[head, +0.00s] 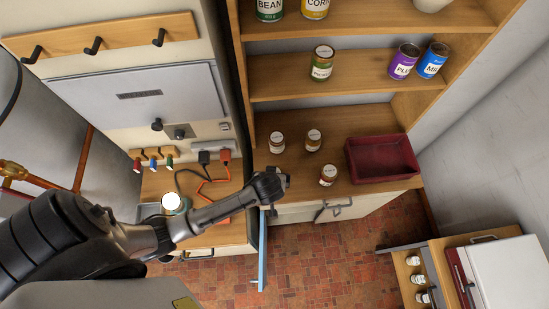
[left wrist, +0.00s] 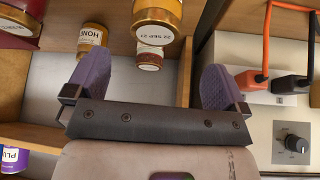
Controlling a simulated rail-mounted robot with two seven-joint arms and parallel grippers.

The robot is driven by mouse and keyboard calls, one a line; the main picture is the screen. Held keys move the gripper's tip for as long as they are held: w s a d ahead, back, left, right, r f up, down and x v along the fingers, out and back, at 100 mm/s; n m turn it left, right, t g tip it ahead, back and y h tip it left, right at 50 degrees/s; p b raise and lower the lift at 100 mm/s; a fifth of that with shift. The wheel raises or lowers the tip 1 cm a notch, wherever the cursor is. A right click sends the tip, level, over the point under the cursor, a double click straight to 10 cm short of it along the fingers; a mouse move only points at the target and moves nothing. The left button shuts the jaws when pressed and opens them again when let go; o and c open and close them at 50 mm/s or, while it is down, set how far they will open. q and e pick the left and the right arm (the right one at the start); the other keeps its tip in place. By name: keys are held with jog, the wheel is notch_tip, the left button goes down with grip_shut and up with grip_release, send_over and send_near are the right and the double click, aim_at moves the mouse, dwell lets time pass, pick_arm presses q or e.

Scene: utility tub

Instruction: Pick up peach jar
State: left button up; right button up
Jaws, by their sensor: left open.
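Three small jars with brown lids stand on the wooden counter in the head view: a left jar (head: 277,143), a back jar (head: 313,140) and a front jar (head: 328,176). Their labels are too small to read there, so I cannot tell which is peach. My left gripper (head: 284,181) is at the counter's front edge, left of the front jar. In the left wrist view its purple fingers (left wrist: 155,82) are wide apart with nothing held. Beyond them are a jar marked "22 SEP 21" (left wrist: 155,20), a honey jar (left wrist: 91,40) and a partly hidden jar (left wrist: 150,57).
A dark red tub (head: 382,160) stands on the counter at the right. A pickle jar (head: 322,63) and two cans (head: 404,61) are on the shelf above. Plugs with orange and black cables (head: 206,178) are left of my gripper. Several jars sit in an open drawer (head: 404,275) at lower right.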

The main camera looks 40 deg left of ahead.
pick_arm(q)
jog(key=x, duration=0.5)
jog(key=shift+f, duration=0.15)
jog(key=x, duration=0.4)
jog(key=shift+w, duration=0.35)
jog(key=shift+w+a+f, duration=0.15)
jog(key=shift+f, duration=0.2)
jog(key=c, duration=1.2)
